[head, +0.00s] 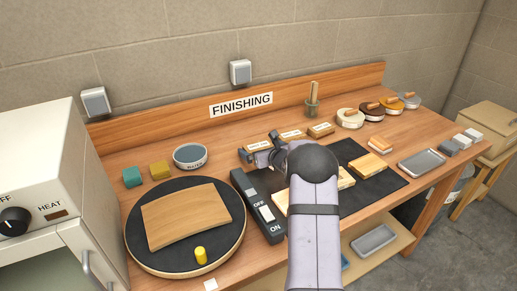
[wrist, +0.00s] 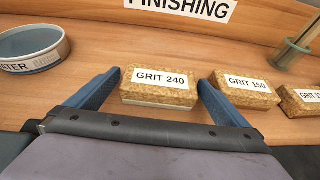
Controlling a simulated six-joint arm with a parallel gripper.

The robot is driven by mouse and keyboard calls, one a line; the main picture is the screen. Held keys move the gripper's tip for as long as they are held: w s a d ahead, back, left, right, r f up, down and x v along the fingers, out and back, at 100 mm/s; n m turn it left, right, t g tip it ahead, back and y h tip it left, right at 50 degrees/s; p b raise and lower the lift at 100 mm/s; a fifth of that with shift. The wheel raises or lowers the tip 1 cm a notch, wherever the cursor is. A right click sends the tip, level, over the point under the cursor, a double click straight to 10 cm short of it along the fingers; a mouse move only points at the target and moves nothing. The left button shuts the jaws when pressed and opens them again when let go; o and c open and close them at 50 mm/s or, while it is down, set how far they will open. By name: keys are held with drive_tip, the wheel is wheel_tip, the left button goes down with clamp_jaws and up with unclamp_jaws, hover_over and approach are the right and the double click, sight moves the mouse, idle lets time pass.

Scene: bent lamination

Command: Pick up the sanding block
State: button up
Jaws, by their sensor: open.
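Three cork sanding blocks with white labels lie in a row near the back of the bench. The GRIT 240 block (wrist: 160,92) is the leftmost, in the middle of the wrist view; in the head view my gripper partly hides it. The GRIT 150 block (wrist: 246,96) lies to its right, and a third block (wrist: 301,101) is cut off at the picture's edge. My gripper (wrist: 160,79) is open, with one blue finger on each side of the GRIT 240 block. I cannot tell whether either finger touches it. The gripper also shows in the head view (head: 262,146).
A water bowl (head: 190,156) stands left of the blocks. A round black turntable (head: 135,243) bears a curved wooden panel (head: 187,216) and a yellow peg (head: 201,255). A switch box (head: 258,207) and black mat (head: 389,179) lie nearer. A brush holder (head: 312,105) stands behind.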

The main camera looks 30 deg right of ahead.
sight(261, 147)
drive_tip(key=c, duration=0.9)
drive_tip(key=shift+c, duration=0.2)
drive_tip(key=shift+r, duration=0.15)
wheel_tip(261, 147, up, 10)
drive_tip(key=shift+d+f, duration=0.1)
